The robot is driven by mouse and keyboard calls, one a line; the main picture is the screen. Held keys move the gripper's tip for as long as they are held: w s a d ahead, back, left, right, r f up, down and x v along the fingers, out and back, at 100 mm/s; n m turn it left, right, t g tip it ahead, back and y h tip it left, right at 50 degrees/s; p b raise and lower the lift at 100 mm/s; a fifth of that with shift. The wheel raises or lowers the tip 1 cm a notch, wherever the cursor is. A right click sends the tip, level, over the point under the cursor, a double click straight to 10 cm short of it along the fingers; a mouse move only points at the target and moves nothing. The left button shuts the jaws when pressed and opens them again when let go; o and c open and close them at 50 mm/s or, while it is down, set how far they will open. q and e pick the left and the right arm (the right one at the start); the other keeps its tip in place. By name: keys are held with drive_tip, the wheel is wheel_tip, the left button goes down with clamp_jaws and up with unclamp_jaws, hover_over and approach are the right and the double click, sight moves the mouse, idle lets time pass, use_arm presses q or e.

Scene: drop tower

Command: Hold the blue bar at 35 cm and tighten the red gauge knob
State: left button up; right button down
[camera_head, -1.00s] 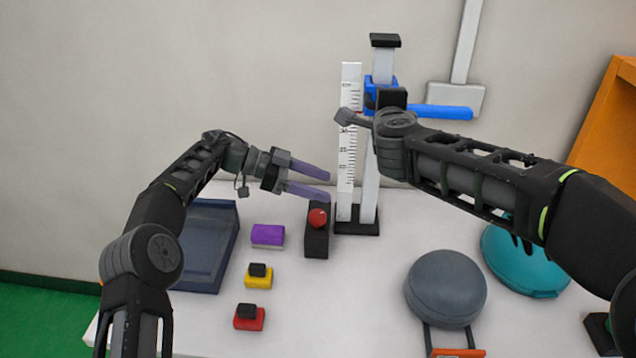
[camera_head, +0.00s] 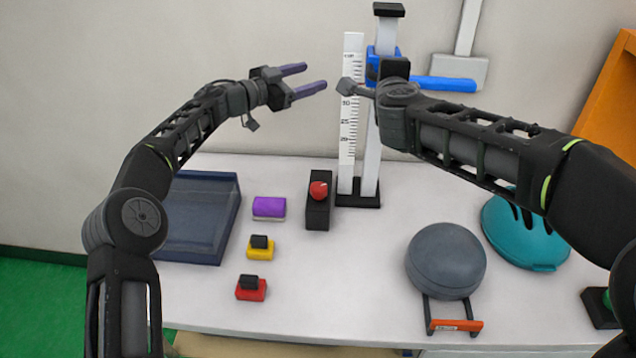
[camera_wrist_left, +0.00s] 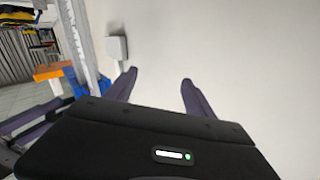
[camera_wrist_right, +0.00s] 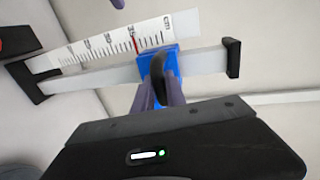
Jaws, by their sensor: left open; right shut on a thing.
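The blue bar (camera_head: 443,84) sticks out to the right from a blue carriage on the upright grey post. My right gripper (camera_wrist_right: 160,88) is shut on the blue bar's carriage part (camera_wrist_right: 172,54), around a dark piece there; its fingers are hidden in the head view. A red mark (camera_wrist_right: 134,42) lies on the white scale (camera_wrist_right: 100,47), near a label that looks like 35. A red round knob (camera_head: 318,190) sits on a black box at the post's foot. My left gripper (camera_head: 316,78) is open and empty, left of the scale's upper part.
A blue-grey tray (camera_head: 200,250), a purple block (camera_head: 269,207), a yellow block (camera_head: 260,250) and a red block (camera_head: 251,289) are on the left. A grey round pad (camera_head: 446,258) and a teal helmet-like thing (camera_head: 520,235) are on the right. The table's middle is clear.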

use_arm(q)
drive_tip(key=w+a+r+n+t+y, duration=0.3)
drive_tip(key=r+n+t+y, duration=0.1)
drive_tip(key=r+n, duration=0.1)
use_arm(e)
drive_tip(key=shift+r, duration=0.1)
use_arm(q)
drive_tip(key=n+g+y, duration=0.4)
drive_tip(key=g+y, duration=0.4)
drive_tip(key=g, duration=0.4)
approach(319, 186)
wheel_tip(319, 186, up, 3)
drive_tip(key=s, duration=0.2)
drive_tip(key=shift+w+a, duration=0.1)
drive_tip(key=shift+a, duration=0.25)
drive_tip(key=shift+f, duration=0.1)
drive_tip(key=shift+t, duration=0.3)
drive_tip(key=x, duration=1.2)
drive_tip(key=shift+d, duration=0.2)
drive_tip(key=shift+c, duration=0.3)
